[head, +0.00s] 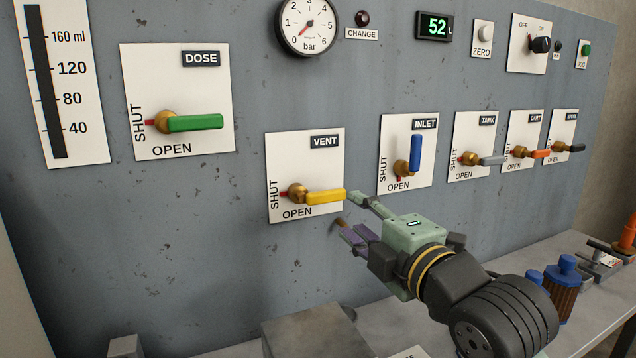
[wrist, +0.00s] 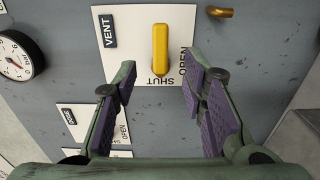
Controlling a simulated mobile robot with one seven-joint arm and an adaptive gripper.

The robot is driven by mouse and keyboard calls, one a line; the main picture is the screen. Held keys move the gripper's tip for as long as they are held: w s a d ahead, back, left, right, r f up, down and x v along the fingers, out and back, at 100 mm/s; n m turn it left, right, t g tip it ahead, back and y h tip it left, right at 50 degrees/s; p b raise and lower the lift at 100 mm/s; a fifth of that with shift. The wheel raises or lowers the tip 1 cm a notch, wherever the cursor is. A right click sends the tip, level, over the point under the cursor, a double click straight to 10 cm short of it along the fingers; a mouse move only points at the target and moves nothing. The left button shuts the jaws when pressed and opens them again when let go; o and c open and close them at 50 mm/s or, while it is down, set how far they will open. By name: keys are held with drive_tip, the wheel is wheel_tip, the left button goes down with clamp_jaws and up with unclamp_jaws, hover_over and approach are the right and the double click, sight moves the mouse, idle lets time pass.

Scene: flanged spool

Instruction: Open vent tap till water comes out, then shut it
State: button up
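The vent tap has a yellow lever (head: 325,196) on a brass hub, mounted on a white plate (head: 330,160) marked VENT. The lever lies level and points right, with SHUT printed at the plate's left and OPEN below. My gripper (head: 352,215) is open and empty, close to the lever's free end. In the wrist view, the yellow lever (wrist: 160,48) appears beyond and between my open fingertips (wrist: 160,80). I cannot tell whether a finger touches it. A short brass spout (head: 340,223) is partly visible below the plate; it shows whole in the wrist view (wrist: 220,12). No water is visible.
The green DOSE lever (head: 195,122) is up to the left. The blue INLET lever (head: 415,155) stands upright just right of the vent plate. A grey block (head: 315,335) stands below. Blue-capped filters (head: 563,280) stand on the bench at right. The digital display (head: 434,26) reads 52.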

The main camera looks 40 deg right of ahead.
sight(334, 197)
drive_tip(key=p+x, duration=0.1)
drive_tip(key=x, duration=0.2)
drive_tip(key=p+x, duration=0.1)
drive_tip(key=x, duration=0.2)
drive_tip(key=p+x, duration=0.1)
drive_tip(key=x, duration=0.2)
drive_tip(key=shift+w+d+r+p, duration=0.1)
drive_tip(key=shift+d+p, duration=0.2)
drive_tip(key=shift+w+d, duration=0.1)
drive_tip(key=shift+w, duration=0.4)
clamp_jaws()
